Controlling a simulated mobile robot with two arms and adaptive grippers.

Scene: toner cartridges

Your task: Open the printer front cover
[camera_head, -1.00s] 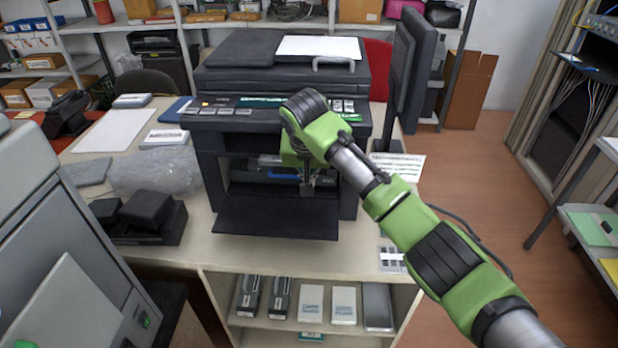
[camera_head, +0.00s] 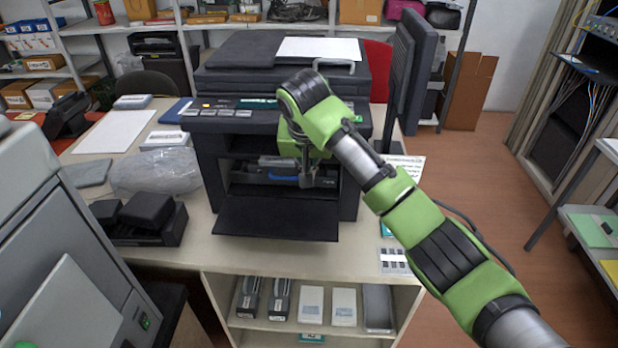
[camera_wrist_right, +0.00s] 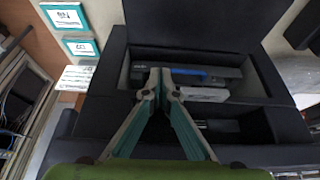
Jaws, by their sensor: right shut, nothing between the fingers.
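The black printer (camera_head: 215,165) stands on the table. Its front cover (camera_head: 275,217) is folded down and lies open in front of the lit-up opening; it also shows at the top of the right wrist view (camera_wrist_right: 190,22). Inside the opening sits a dark cartridge with a blue handle (camera_head: 284,178), also visible in the right wrist view (camera_wrist_right: 190,74). My right gripper (camera_head: 306,182) points down in front of the opening, above the cover and apart from it. Its fingertips meet in the right wrist view (camera_wrist_right: 158,76), with nothing between them. My left gripper is not visible.
A monitor (camera_head: 410,75) stands at the printer's right. A clear plastic bag (camera_head: 155,172) and a black device (camera_head: 145,215) lie on the table to the left. Shelves below the tabletop hold boxes and cartridges (camera_head: 280,298). The floor at right (camera_head: 490,190) is clear.

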